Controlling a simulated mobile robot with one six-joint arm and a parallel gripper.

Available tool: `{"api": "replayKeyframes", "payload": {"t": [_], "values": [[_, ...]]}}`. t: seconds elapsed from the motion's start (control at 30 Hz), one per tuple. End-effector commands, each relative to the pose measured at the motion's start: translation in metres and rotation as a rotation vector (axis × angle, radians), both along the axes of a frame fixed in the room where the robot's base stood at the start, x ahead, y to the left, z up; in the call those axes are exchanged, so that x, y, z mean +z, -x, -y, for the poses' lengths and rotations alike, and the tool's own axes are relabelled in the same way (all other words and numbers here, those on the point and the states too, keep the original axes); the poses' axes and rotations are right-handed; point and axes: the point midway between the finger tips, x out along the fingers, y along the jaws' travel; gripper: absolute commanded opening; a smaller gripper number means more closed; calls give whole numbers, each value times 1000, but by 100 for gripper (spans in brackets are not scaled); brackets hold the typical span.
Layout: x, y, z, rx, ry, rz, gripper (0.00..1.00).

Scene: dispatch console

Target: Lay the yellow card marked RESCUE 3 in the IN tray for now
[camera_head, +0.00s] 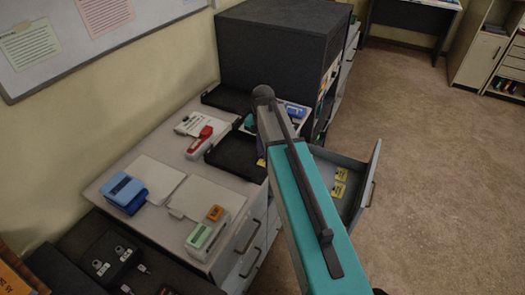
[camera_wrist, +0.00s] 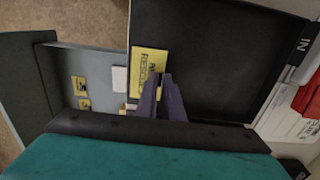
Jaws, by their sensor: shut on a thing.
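The yellow card marked RESCUE (camera_wrist: 149,66) is between the purple fingertips of my gripper (camera_wrist: 160,80), which is shut on it. The number on the card is not readable. The card overlaps the left edge area of the black IN tray (camera_wrist: 225,60) in the wrist view; I cannot tell if it touches the tray floor. The tray's IN label (camera_wrist: 304,46) is at its right edge. In the head view the black tray (camera_head: 232,158) sits on the cabinet top, and my arm hides most of the gripper. A sliver of yellow (camera_head: 261,162) shows there.
An open drawer (camera_head: 361,172) holds yellow cards (camera_head: 340,174), also seen in the wrist view (camera_wrist: 79,83). A second black tray (camera_head: 226,98) lies farther back. A red-and-white stapler-like object (camera_head: 200,140) is left of the near tray. A dark cabinet (camera_head: 275,45) stands behind.

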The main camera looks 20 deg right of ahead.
Motion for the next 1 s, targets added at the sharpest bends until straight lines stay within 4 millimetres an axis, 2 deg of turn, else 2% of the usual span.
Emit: {"api": "replayKeyframes", "payload": {"t": [0.13, 0.2, 0.27, 0.77, 1.0], "values": [[-3, 0, 0, 0, 0, 0, 0], [-3, 0, 0, 0, 0, 0, 16], [-3, 0, 0, 0, 0, 0, 26], [2, 0, -1, 1, 0, 0, 26], [19, -1, -1, 1, 0, 1, 26]]}}
